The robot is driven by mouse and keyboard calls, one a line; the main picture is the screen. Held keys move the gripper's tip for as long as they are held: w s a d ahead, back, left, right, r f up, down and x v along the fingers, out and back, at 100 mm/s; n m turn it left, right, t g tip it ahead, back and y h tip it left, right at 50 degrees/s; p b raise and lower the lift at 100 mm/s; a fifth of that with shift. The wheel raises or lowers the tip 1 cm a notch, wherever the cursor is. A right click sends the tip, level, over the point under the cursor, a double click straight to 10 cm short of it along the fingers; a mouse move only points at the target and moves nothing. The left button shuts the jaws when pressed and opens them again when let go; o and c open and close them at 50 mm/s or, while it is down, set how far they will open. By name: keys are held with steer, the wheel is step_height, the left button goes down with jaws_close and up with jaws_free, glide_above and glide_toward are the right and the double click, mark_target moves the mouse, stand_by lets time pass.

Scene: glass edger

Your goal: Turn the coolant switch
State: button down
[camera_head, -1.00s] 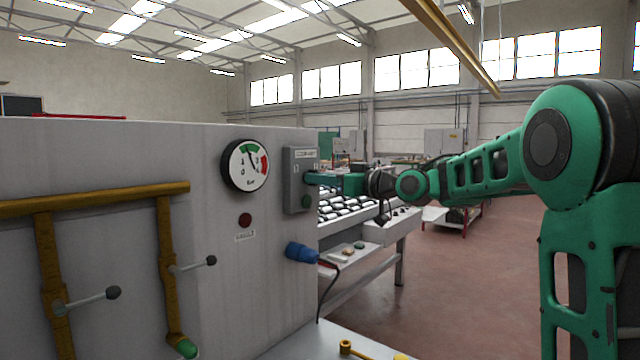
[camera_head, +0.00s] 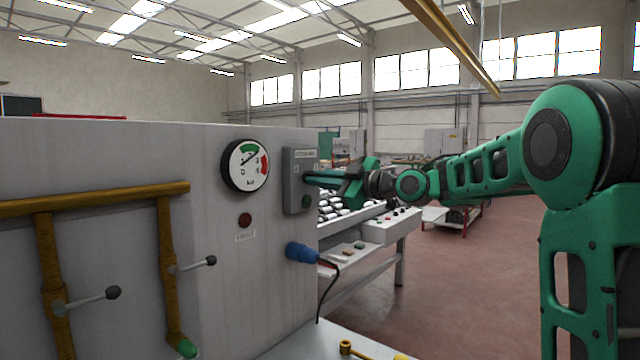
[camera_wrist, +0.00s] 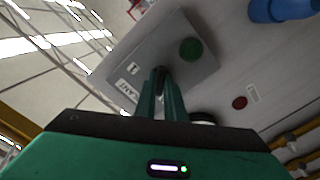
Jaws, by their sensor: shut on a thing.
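The grey coolant switch box (camera_head: 293,188) is mounted on the machine's side panel, with a label at its top and a green round button (camera_head: 306,201) low on it. In the wrist view the box (camera_wrist: 205,72) appears tilted, with its green button (camera_wrist: 191,49) at upper right. My gripper (camera_head: 312,180) reaches the box from the right. In the wrist view its fingers (camera_wrist: 162,82) are shut on the dark switch knob (camera_wrist: 160,73) at the box face. The fingers hide most of the knob, so its exact setting is unclear.
A round pressure gauge (camera_head: 245,166) sits left of the box. A red button (camera_head: 245,220) and a blue plug (camera_head: 301,252) with a cable are below. Yellow pipes with lever valves (camera_head: 113,293) run at left. A roller conveyor (camera_head: 385,232) stands behind. Open floor lies right.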

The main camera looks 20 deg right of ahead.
steer(key=shift+w+d+f, duration=0.1)
steer(key=shift+d+f, duration=0.05)
steer(key=shift+d, duration=0.1)
steer(key=c, duration=1.8)
jaws_free()
steer(key=shift+w, duration=0.1)
steer(key=shift+c, duration=0.2)
steer(key=v, duration=1)
steer(key=shift+s+d, duration=0.15)
steer(key=shift+s, duration=0.2)
